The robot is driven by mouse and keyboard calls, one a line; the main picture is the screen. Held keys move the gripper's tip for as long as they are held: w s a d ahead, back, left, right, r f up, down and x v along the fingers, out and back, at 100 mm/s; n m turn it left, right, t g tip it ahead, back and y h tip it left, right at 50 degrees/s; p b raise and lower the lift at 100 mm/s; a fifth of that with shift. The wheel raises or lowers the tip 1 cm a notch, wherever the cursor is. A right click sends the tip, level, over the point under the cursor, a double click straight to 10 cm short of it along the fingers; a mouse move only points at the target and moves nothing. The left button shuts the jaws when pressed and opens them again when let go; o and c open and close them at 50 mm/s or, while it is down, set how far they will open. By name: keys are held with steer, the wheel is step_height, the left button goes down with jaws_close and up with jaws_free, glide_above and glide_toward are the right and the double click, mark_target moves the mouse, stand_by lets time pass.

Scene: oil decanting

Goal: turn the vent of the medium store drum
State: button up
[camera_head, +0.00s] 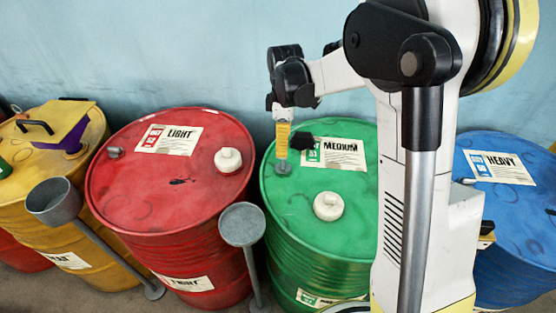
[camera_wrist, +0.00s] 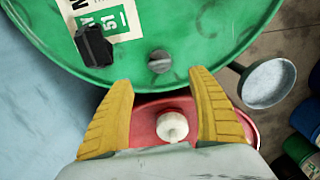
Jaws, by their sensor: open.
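The medium store drum (camera_head: 341,236) is green and stands upright, with a MEDIUM label on its lid. Its vent, a small grey knob (camera_head: 283,167), is near the lid's left edge. It also shows in the wrist view (camera_wrist: 160,61), just past the fingertips and roughly midway between them. A white cap (camera_head: 328,206) sits nearer the lid's front. My gripper (camera_head: 281,155) has yellow fingers pointing down, just above the vent. In the wrist view my gripper (camera_wrist: 161,80) is open, with nothing between its fingers; contact with the vent does not show.
A black block (camera_wrist: 95,45) sits on the green lid by the label, close to my gripper. The red LIGHT drum (camera_head: 160,205) stands left, the blue HEAVY drum (camera_head: 510,235) right. Grey funnel-like stands (camera_head: 242,225) (camera_head: 55,202) rise in front. A blue wall (camera_head: 200,50) is behind.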

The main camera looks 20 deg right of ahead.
mark_target(283, 162)
step_height(283, 162, down, 9)
steer(key=b, duration=0.2)
steer(key=shift+f+b, duration=0.2)
steer(key=shift+b, duration=0.2)
steer(key=c, duration=1.2)
